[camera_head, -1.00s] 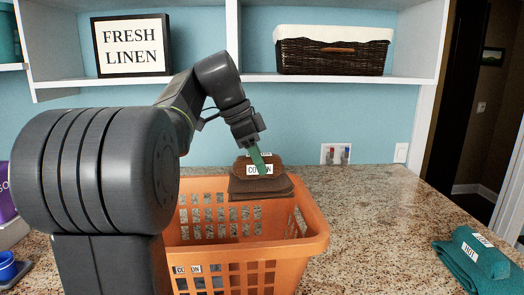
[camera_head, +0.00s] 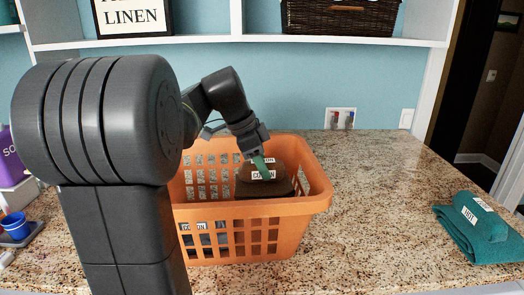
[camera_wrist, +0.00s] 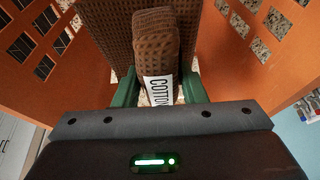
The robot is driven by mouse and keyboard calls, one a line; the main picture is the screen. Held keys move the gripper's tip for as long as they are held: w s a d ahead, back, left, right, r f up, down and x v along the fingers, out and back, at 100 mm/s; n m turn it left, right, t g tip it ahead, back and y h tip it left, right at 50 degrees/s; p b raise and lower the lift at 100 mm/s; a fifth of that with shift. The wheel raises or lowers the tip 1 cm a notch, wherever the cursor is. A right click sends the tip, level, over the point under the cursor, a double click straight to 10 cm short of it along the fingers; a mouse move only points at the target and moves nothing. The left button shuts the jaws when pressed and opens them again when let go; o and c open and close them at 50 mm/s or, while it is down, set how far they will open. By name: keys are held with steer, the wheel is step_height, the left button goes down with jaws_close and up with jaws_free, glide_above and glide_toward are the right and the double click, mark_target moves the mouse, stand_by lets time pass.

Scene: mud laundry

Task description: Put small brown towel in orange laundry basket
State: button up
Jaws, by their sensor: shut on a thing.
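The small brown towel (camera_head: 262,182) is folded and carries a white "COTTON" label. My gripper (camera_head: 259,162) reaches down into the orange laundry basket (camera_head: 318,200) and is shut on the towel. In the wrist view the towel (camera_wrist: 153,45) sits between the green fingers of my gripper (camera_wrist: 160,88), and the basket's orange walls (camera_wrist: 70,95) rise on both sides. The towel is inside the basket opening, below the back rim. Whether its underside touches the basket floor is hidden.
A folded teal towel (camera_head: 475,232) lies on the granite counter (camera_head: 385,205) at the right. A shelf (camera_head: 300,41) with a dark wicker basket (camera_head: 340,17) is above.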

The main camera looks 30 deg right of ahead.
steer(key=shift+f+b, duration=2.1)
steer(key=shift+f, duration=1.4)
steer(key=o, duration=1.1)
steer(key=shift+c, duration=0.2)
steer(key=shift+r, duration=0.1)
steer(key=v, duration=1.3)
steer(key=shift+a+r+b, duration=0.1)
steer(key=shift+r+b, duration=0.2)
steer(key=shift+r, duration=0.05)
step_height(320, 180, up, 12)
steer(key=p, duration=0.5)
